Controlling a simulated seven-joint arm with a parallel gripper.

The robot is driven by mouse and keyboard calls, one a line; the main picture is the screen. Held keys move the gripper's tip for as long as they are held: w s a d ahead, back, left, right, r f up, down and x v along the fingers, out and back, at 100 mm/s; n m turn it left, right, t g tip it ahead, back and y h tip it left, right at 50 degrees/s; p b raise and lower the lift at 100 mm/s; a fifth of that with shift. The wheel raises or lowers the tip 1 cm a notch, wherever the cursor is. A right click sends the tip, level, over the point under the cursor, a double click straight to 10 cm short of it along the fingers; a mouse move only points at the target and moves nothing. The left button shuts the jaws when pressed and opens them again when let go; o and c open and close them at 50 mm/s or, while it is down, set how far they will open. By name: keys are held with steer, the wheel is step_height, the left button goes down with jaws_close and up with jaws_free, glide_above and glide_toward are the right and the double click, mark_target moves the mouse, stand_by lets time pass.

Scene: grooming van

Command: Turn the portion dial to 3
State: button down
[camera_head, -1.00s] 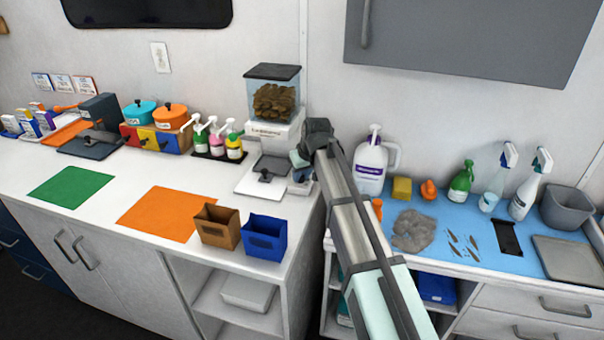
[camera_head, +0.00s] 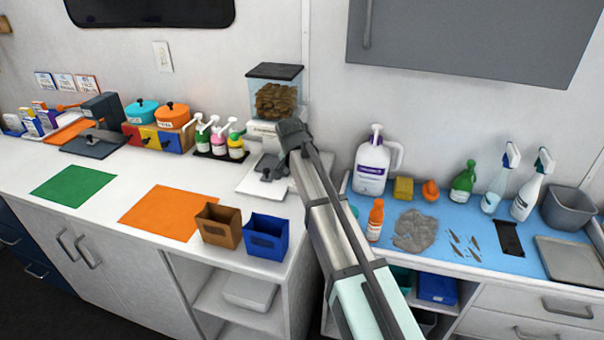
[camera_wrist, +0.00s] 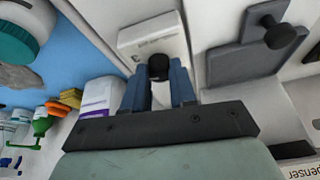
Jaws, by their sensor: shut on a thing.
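The treat dispenser stands at the back of the white counter, with a clear hopper of brown treats (camera_head: 276,100) on a white base (camera_head: 262,130). In the wrist view, my gripper (camera_wrist: 160,84) has its two blue fingers closed around a small black knob (camera_wrist: 158,66), which appears to be the portion dial. The knob is in front of a white block with small lettering (camera_wrist: 156,38). I cannot read the dial's setting. In the head view, my wrist (camera_head: 292,134) covers the dial and fingertips, beside the dispenser's right side.
A grey plate with a black knob (camera_wrist: 276,34) is beside my gripper in the wrist view. Pump bottles (camera_head: 218,142) stand left of the dispenser. A white jug (camera_head: 371,165) and an orange bottle (camera_head: 376,220) stand to the right. Brown (camera_head: 218,226) and blue (camera_head: 266,236) bins sit at the counter's front.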

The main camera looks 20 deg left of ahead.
steer(key=shift+a+m+h, duration=0.15)
steer(key=shift+m+h, duration=0.15)
steer(key=shift+m, duration=0.6)
steer(key=c, duration=0.9)
jaws_free()
steer(key=v, duration=1.3)
steer(key=shift+a+r, duration=0.1)
steer(key=shift+r, duration=0.35)
